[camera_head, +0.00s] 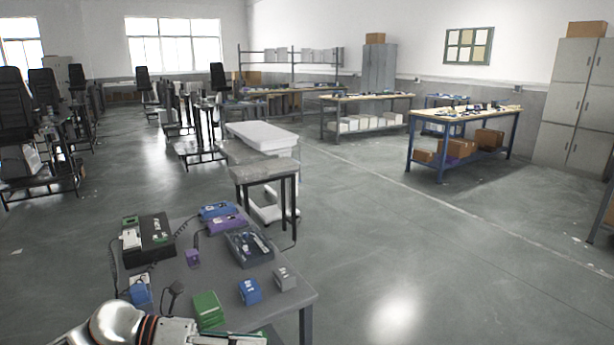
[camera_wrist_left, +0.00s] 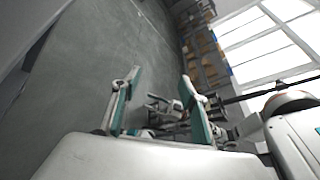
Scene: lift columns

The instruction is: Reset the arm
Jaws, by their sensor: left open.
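My left arm (camera_head: 120,325) comes in at the bottom left of the head view, in front of the near table (camera_head: 205,262). Its end is partly cut off by the lower picture edge. In the left wrist view my left gripper (camera_wrist_left: 161,76) shows two grey and teal fingers spread apart with nothing between them. Beyond the fingers that view shows floor, shelving and a bright window at a steep tilt. My right arm and gripper are in neither view.
The near table holds a black case (camera_head: 148,240), blue (camera_head: 216,211) and purple (camera_head: 228,224) cases, a grey tray (camera_head: 250,249), and green (camera_head: 207,309), blue (camera_head: 250,291) and grey (camera_head: 285,278) blocks. Open floor (camera_head: 420,270) lies right of it.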

